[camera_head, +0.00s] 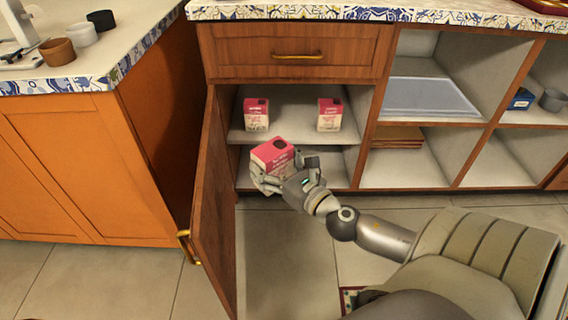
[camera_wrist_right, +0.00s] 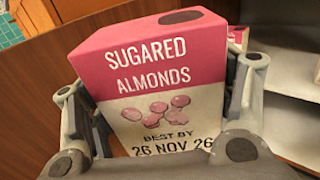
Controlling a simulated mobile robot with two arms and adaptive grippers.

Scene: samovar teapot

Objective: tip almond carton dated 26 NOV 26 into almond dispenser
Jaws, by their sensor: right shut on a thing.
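A pink and white carton (camera_head: 272,156) is in my right gripper (camera_head: 284,177), in front of the open lower cabinet. In the right wrist view the carton (camera_wrist_right: 155,70) reads "SUGARED ALMONDS" and "BEST BY 26 NOV 26". It sits between the two fingers of the right gripper (camera_wrist_right: 160,115), which are shut on its sides. The carton looks slightly tilted, with a dark round spot on its pink top. My left gripper is not in view. I cannot make out an almond dispenser in these views.
Two similar cartons stand on the cabinet's upper shelf, one left (camera_head: 256,114) and one right (camera_head: 329,114). The open cabinet door (camera_head: 213,205) stands left of my right gripper. Cups (camera_head: 57,51) stand on the left counter (camera_head: 85,70). Open cubbies (camera_head: 430,75) are at right.

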